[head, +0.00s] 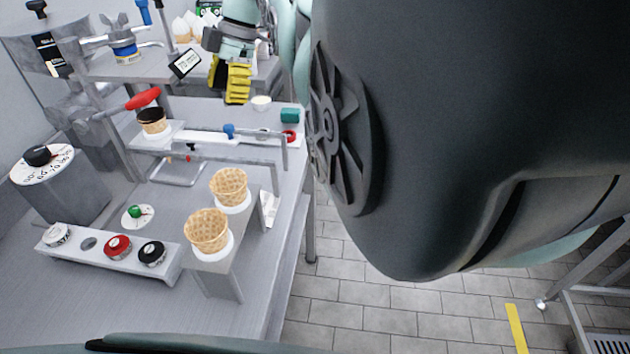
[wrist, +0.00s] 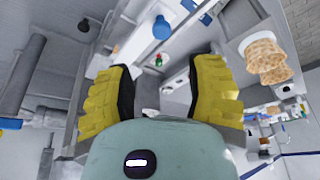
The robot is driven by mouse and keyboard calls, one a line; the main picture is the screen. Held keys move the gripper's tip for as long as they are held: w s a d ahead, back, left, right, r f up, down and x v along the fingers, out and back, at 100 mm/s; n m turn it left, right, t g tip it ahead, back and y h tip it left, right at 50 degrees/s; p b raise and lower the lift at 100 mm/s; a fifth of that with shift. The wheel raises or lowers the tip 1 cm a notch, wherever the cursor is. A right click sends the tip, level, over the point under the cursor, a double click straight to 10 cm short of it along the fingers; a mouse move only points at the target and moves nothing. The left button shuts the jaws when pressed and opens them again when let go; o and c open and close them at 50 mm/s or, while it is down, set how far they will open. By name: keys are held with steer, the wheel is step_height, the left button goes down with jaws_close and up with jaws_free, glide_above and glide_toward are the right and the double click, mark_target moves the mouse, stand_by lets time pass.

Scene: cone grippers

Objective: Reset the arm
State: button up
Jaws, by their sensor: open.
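My gripper (head: 231,82) has yellow ribbed fingers and hangs over the back part of the metal workbench (head: 85,285) in the head view. In the wrist view my gripper (wrist: 160,92) is open, its two fingers spread apart with nothing between them. My dark arm link covers much of the right half of the head view. Two waffle cones, a front one (head: 207,230) and a rear one (head: 229,186), stand in white rings on a raised stand, apart from the gripper. Cones also show at the right of the wrist view (wrist: 265,55).
A dark-rimmed cone (head: 152,121) stands on a small shelf at the left. A metal rail (head: 215,137) with a blue knob crosses the bench. A rack with red and black knobs (head: 117,247) is at the front. Tiled floor (head: 400,315) is open right of the bench.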

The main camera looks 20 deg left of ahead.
steer(key=shift+w+d, duration=0.4)
steer(key=shift+w, duration=0.05)
